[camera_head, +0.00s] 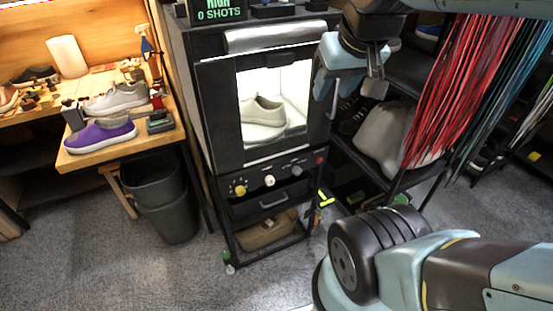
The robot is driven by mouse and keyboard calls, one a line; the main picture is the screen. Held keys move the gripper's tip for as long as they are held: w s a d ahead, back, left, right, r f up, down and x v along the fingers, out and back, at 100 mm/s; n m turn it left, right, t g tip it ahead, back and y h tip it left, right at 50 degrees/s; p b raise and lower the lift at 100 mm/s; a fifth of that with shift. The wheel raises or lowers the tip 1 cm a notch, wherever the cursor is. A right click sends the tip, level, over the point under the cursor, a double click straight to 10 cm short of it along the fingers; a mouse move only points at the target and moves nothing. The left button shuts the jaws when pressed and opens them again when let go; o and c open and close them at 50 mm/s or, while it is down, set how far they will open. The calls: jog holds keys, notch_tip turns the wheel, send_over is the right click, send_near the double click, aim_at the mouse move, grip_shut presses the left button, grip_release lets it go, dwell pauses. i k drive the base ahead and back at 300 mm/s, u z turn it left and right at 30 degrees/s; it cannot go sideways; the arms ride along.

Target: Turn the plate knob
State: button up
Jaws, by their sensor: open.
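A black cabinet machine (220,120) stands in the middle, with a lit window. Below the window a front panel carries a yellow knob (240,190), a white knob (269,181) and a small red control (320,160) at the right end. I cannot tell from any label which is the plate knob. My gripper (356,92) is open and empty. It hangs at the upper right of the machine, above and to the right of the knobs, apart from them.
A drawer with a handle (273,201) lies under the knobs. A wooden bench (88,160) with a purple shoe (100,136) and a dark bin (163,197) stand left. Red laces (450,90) hang at right beside a dark shelf (385,180). The floor in front is clear.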

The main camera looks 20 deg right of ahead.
aim_at(270, 181)
jog(key=u, duration=0.25)
jog(key=k, duration=1.8)
jog(key=z, duration=0.45)
jog(key=i, duration=1)
